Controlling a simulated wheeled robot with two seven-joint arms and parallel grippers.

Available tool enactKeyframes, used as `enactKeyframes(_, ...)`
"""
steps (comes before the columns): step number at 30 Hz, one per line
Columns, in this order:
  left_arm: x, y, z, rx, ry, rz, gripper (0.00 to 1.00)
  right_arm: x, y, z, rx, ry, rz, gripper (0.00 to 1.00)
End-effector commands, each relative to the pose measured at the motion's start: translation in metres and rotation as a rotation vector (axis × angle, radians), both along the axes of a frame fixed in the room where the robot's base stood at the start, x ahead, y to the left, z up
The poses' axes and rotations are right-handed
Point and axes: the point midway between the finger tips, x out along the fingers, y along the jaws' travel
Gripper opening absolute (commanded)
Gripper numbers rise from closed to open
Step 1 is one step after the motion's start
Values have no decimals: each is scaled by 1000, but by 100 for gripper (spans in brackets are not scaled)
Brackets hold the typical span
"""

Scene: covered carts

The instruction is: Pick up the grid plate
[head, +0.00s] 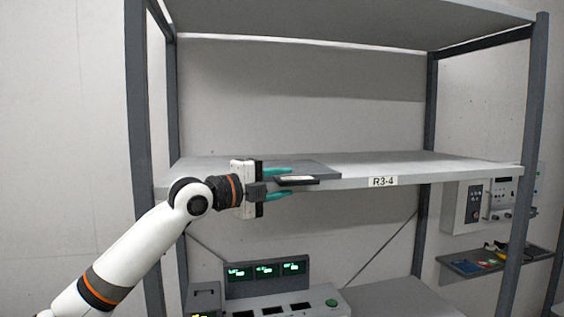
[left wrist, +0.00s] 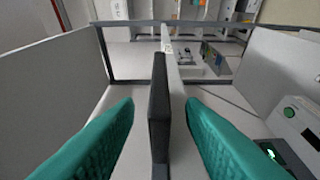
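A thin dark plate, which I take to be the grid plate (head: 312,182), lies flat at the front edge of the shelf marked R3-4 and juts out past it. Its top looks partly pale in the head view; no grid pattern can be made out. My left gripper (head: 279,183) is open at the shelf edge, one teal finger above the plate's level and one below. In the left wrist view the plate (left wrist: 158,115) shows edge-on as a dark strip between the spread fingers (left wrist: 160,128), with gaps on both sides. My right gripper is out of view.
A dark grey flat area (head: 318,168) lies on the grey shelf (head: 440,165) behind the plate; the shelf's right part is bare. Below stands a console (head: 266,271) with green displays. Dark uprights (head: 140,120) frame the rack, and another shelf (head: 350,20) is above.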

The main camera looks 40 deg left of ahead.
Motion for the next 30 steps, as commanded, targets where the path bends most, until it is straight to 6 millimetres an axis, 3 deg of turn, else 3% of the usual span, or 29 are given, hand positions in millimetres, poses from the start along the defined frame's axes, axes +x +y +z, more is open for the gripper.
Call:
enactKeyframes(1,8,-2,7,-3,1,-2,36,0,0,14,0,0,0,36)
enactKeyframes(4,21,-6,6,-3,0,-2,36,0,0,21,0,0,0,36)
enactKeyframes(14,29,-8,0,1,0,0,36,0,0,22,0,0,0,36)
enactKeyframes(21,29,-8,1,0,0,0,0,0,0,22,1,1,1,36)
enactKeyframes(30,28,-8,2,2,-5,0,0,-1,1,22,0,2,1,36)
